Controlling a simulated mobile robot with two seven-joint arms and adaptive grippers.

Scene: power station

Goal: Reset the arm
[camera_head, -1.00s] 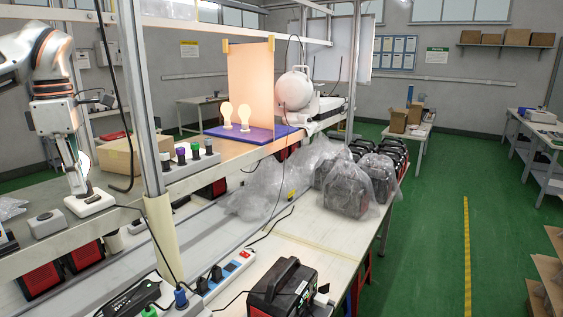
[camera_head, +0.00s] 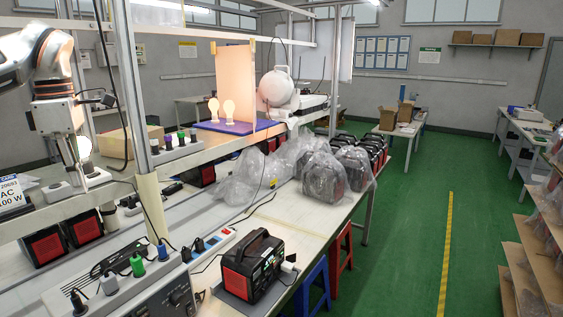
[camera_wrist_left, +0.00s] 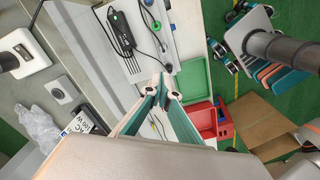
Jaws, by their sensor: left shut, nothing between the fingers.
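My left arm (camera_head: 52,62) comes in from the left, with its forearm hanging down over the upper bench shelf. My left gripper (camera_head: 74,180) points down, shut and empty, beside a round white bulb (camera_head: 83,147) on a white base (camera_head: 97,178). I cannot tell from the head view whether it touches the base. In the left wrist view the fingertips (camera_wrist_left: 161,91) are together with nothing between them, and a white base (camera_wrist_left: 20,53) is apart from them at the left. My right gripper is not in view.
A metal post (camera_head: 130,80) stands just right of my left arm. A cardboard box (camera_head: 125,140) sits on the shelf behind. A black and red power unit (camera_head: 253,268) is on the lower bench. Green floor (camera_head: 410,210) is clear at right.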

